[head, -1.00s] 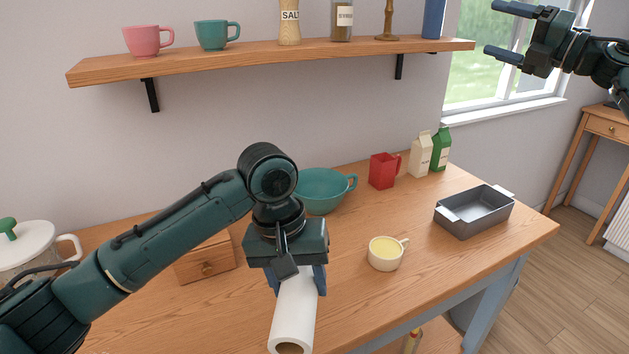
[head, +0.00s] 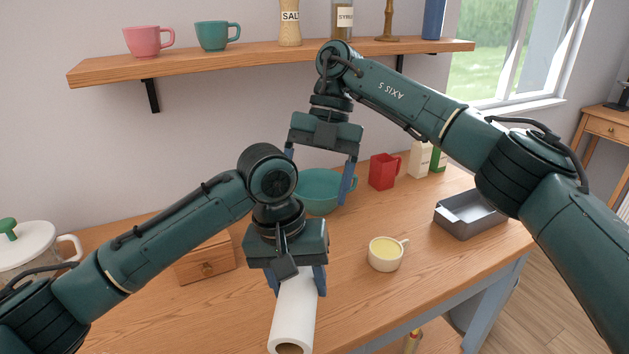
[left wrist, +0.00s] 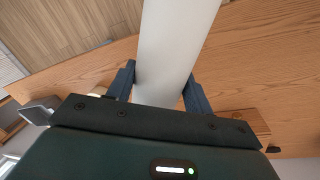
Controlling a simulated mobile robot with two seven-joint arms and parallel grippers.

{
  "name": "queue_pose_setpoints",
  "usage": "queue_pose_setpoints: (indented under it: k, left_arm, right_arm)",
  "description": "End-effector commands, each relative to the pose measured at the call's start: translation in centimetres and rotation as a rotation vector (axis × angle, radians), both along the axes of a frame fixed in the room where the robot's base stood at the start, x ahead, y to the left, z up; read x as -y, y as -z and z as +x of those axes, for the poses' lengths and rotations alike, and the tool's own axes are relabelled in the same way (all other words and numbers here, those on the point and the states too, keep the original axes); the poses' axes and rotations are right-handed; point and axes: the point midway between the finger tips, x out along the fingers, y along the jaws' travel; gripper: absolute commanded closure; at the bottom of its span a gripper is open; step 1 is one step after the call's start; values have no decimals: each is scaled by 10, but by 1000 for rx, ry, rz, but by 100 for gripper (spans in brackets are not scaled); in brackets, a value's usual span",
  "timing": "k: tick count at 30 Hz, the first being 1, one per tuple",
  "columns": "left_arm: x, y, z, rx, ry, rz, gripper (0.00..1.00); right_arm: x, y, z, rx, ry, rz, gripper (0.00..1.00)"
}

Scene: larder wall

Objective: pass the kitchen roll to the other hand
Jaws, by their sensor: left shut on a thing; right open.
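The kitchen roll (head: 294,318) is a white cylinder with a brown core, low in the middle of the head view. My left gripper (head: 297,281) is shut on the roll's upper end, and its free end points toward the camera. In the left wrist view the roll (left wrist: 172,50) runs up between the two fingers of my left gripper (left wrist: 160,88). My right gripper (head: 319,172) is open and empty. It points down above and behind my left gripper, apart from the roll, with its fingers in front of the teal bowl.
The teal bowl (head: 318,201), red jug (head: 383,171), cream cup (head: 385,254) and grey tin (head: 467,216) stand on the wooden worktop (head: 350,285). A wooden shelf (head: 250,55) with cups and jars runs above. A wooden box (head: 205,262) is left of my left wrist.

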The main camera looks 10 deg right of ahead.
Motion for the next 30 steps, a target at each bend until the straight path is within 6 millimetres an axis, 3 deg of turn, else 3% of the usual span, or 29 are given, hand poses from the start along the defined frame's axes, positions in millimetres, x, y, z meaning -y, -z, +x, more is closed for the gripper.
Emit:
queue_pose_setpoints:
  k: [5,19,30]
  left_arm:
    - [0,0,0,0,0,0,71]
    - [0,0,0,0,0,0,71]
    - [0,0,0,0,0,0,71]
  right_arm:
    - [-4,16,-7,-12,-2,-26,23]
    - [-26,91,-35,-11,-2,-19,23]
    - [-31,110,-41,-8,-1,-19,23]
